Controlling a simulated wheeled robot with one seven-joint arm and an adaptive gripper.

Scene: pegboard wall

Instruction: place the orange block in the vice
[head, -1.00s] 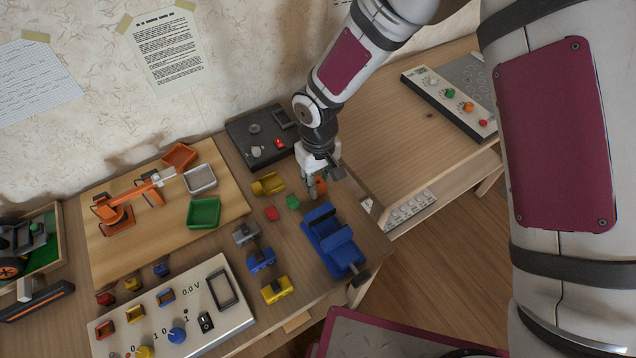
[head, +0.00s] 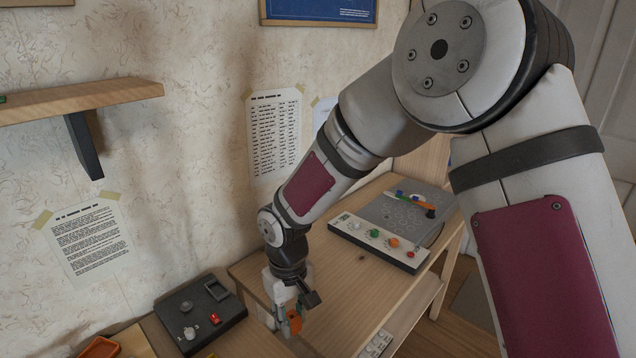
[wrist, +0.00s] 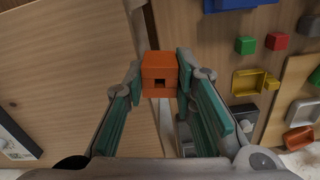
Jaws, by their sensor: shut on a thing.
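The orange block (wrist: 160,75) is held between the green-padded fingertips of my gripper (wrist: 160,85) in the wrist view. In the head view my gripper (head: 285,322) holds the orange block (head: 294,321) up near the gap between the two tables. The blue vice (wrist: 238,3) shows only in part at the top edge of the wrist view. It is out of the head view, and its jaws cannot be seen.
A dark panel with a red knob (head: 214,318) sits left of my gripper. A control panel (head: 379,243) stands on the right table, whose near part is bare.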

